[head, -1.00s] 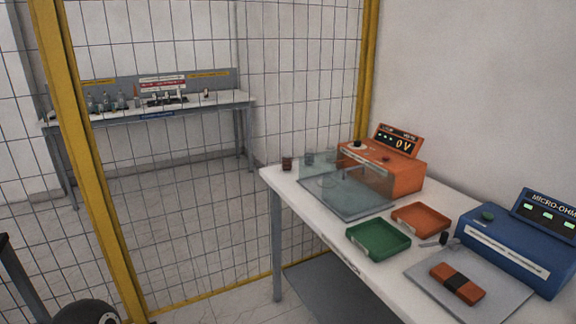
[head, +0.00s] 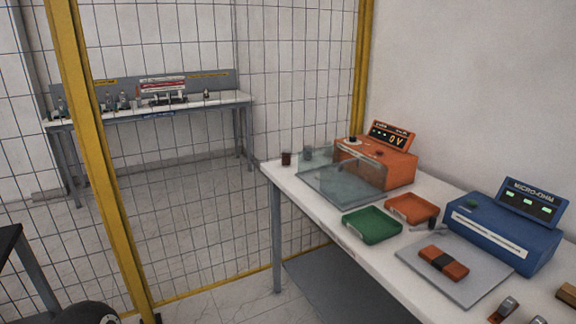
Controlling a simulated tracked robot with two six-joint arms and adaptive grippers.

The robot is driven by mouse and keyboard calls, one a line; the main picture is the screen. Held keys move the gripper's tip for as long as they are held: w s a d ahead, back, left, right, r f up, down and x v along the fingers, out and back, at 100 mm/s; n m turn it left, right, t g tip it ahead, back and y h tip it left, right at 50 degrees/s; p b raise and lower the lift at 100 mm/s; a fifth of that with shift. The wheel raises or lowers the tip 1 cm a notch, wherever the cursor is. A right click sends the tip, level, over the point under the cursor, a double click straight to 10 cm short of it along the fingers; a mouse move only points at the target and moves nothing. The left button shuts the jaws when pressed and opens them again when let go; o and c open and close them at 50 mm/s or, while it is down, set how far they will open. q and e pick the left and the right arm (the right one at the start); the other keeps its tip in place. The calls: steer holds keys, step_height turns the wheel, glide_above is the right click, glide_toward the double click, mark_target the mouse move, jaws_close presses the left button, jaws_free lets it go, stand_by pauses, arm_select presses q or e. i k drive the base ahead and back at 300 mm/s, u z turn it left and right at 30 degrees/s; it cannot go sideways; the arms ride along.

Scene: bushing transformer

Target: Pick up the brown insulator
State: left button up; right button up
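A small dark brown cylinder (head: 286,158), which looks like the brown insulator, stands upright at the far left corner of the white table (head: 330,219). A small grey cylinder (head: 308,153) stands just right of it. A reddish-brown block (head: 456,270) with a black band lies on a grey plate (head: 486,284) nearer to me. Neither of my grippers shows in the head view, so nothing is seen touching these things.
An orange voltage tester (head: 402,168) with a clear cover stands right of the cylinders. Green (head: 371,225) and orange (head: 412,207) trays and a blue micro-ohm meter (head: 505,235) fill the middle. A yellow-framed mesh fence (head: 190,200) stands behind and left. Small tools (head: 503,309) lie front right.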

mark_target(286, 161)
steer(key=u, duration=1)
steer(key=i, duration=2.45)
steer(key=z, duration=0.65)
